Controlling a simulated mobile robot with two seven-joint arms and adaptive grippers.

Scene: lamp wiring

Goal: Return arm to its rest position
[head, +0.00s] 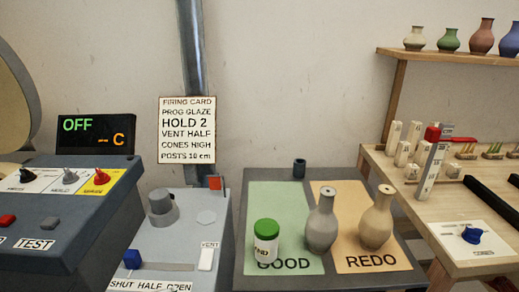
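Neither of my grippers and no part of either arm shows clearly in the head view. No object is seen held. A tan vase (376,220) stands upright on the orange REDO mat (330,190).
At left is a control box (60,215) with a display reading OFF (95,135). A grey panel (180,245) with a knob and blue slider stands beside it. A firing card (187,130) hangs behind. At right, a wooden table (460,210) holds pale blocks, below a shelf (450,58) of vases.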

